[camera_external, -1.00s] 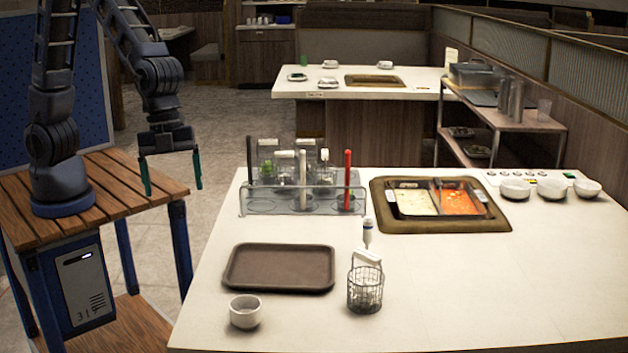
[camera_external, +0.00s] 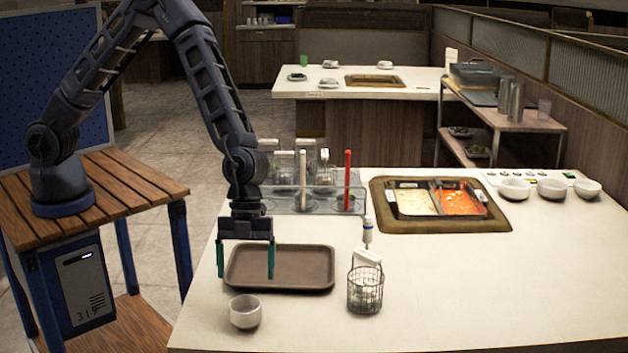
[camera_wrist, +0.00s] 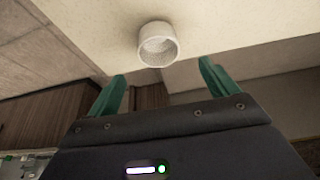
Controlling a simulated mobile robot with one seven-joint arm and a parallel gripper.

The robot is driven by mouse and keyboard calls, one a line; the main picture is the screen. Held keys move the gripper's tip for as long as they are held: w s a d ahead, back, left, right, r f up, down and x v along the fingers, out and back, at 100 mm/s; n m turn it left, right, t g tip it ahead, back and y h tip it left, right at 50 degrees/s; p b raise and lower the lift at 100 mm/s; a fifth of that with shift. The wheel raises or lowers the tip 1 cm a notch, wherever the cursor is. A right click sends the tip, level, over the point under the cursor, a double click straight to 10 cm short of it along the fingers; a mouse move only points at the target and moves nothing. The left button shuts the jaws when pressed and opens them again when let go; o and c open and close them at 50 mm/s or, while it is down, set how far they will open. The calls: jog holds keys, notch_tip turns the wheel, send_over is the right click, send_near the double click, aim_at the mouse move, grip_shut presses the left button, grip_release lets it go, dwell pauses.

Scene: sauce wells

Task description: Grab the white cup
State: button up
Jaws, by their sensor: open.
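The white cup (camera_external: 245,312) stands upright on the pale counter (camera_external: 420,300), near its front left edge. It also shows in the wrist view (camera_wrist: 158,46), beyond the fingertips and between their lines, with its open mouth visible. My gripper (camera_external: 245,272) is open and empty, its two green fingers pointing down. In the external view it hangs over the left part of the brown tray, above and behind the cup. In the wrist view the fingers (camera_wrist: 163,82) stand wide apart and do not touch the cup.
The brown tray (camera_external: 310,256) lies behind the cup. A wire basket (camera_external: 365,290) with a white-handled item stands to the right. A clear rack (camera_external: 330,200) with upright utensils is at the back. Sauce wells (camera_external: 435,200) and several white bowls (camera_external: 552,189) are farther right.

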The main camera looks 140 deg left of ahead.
aim_at(246, 314)
jog(key=x, duration=1)
jog(key=shift+f, duration=0.3)
jog(key=c, duration=1.1)
jog(key=shift+r, duration=0.1)
